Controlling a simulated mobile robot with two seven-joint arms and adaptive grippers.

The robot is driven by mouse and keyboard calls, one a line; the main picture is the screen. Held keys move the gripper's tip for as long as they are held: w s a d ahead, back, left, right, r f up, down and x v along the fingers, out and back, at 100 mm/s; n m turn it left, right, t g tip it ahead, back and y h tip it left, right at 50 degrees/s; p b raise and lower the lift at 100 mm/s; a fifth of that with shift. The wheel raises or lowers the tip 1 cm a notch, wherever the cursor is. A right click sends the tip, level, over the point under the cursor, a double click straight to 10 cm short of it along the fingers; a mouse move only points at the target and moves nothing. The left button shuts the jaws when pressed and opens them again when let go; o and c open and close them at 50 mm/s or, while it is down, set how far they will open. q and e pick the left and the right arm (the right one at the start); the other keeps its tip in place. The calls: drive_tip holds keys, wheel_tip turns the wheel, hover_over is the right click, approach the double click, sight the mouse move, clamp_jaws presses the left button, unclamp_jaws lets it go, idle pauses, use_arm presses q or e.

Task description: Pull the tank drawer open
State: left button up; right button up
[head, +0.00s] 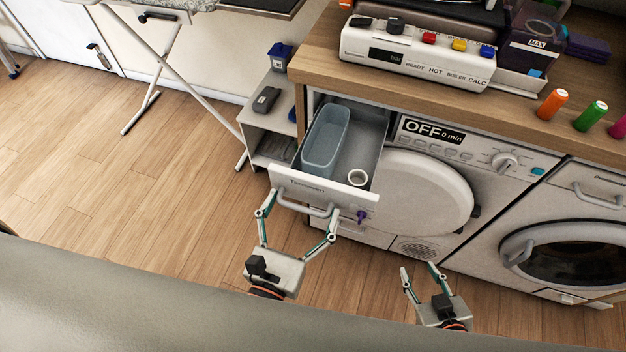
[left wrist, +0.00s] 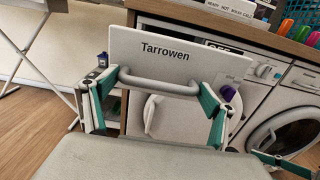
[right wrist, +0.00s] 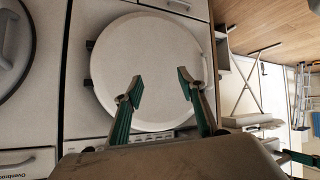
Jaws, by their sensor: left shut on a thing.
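The tank drawer (head: 318,185) stands pulled out from the dryer, its white front labelled Tarrowen; the front fills the middle of the left wrist view (left wrist: 195,48).
The dryer's round door (head: 415,192) is right of the drawer. A second machine (head: 575,245) stands further right. A small shelf (head: 268,120) is left of the drawer. The worktop (head: 395,92) overhangs above. Floor (head: 130,220) to the left is clear.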

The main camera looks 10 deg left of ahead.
use_arm(q)
drive_tip(key=s, duration=0.3)
drive_tip(key=s+b, duration=0.1)
drive_tip(key=shift+s+a, duration=0.2)
drive_tip(key=shift+a, duration=0.05)
drive_tip(key=o, duration=1.3)
drive_tip(key=s+a, duration=0.2)
drive_tip(key=s, duration=1)
drive_tip(key=shift+w+d, duration=0.1)
